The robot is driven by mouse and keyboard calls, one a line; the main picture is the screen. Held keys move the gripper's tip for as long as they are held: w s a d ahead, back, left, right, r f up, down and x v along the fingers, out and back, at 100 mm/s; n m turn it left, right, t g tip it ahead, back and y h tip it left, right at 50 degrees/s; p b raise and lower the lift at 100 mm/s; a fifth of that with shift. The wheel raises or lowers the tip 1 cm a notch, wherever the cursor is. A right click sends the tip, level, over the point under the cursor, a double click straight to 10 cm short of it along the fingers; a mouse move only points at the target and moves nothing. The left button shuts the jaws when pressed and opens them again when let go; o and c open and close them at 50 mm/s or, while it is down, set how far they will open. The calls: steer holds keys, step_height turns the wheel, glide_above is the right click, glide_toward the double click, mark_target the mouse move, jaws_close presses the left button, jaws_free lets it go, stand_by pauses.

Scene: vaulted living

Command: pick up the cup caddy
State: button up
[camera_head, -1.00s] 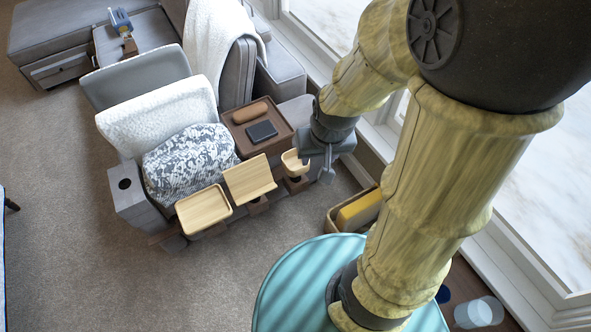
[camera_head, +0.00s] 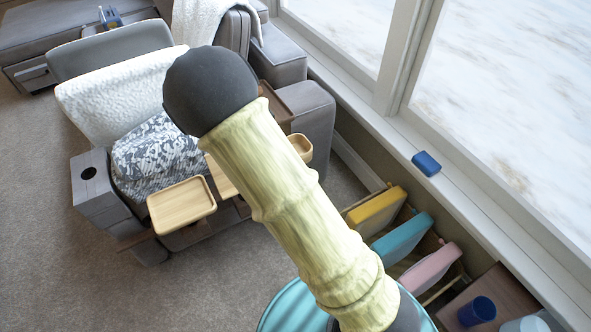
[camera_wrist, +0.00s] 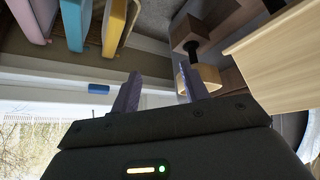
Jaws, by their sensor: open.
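The cup caddy, a small light-wood holder with a raised rim (camera_head: 301,147), shows just right of my arm in the head view. Part of it is hidden by the arm. In the wrist view what looks like the same caddy (camera_wrist: 207,76) is on a dark stem, behind and right of the right fingertip. My gripper (camera_wrist: 158,72) is open, with nothing between its fingers. In the head view my gripper is hidden behind my arm.
A wooden tray (camera_head: 182,205) and a partly hidden wooden board (camera_head: 220,178) sit beside the caddy along the sofa. Yellow (camera_head: 377,206), blue (camera_head: 402,238) and pink (camera_head: 431,266) items stand in a rack below the window. A blue block (camera_head: 426,163) lies on the sill.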

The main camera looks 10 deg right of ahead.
steer(key=w+a+f+t+h+b, duration=0.2)
steer(key=f+t+b, duration=0.3)
steer(key=b, duration=0.5)
steer(key=w+a+f+t+h+b, duration=0.2)
steer(key=f+t+b, duration=0.3)
steer(key=f+b, duration=0.5)
steer(key=shift+w+n+t, duration=0.3)
steer(key=shift+w, duration=0.45)
steer(key=shift+f, duration=0.1)
steer(key=b+x, duration=0.5)
steer(key=x, duration=0.7)
steer(key=shift+d, duration=0.1)
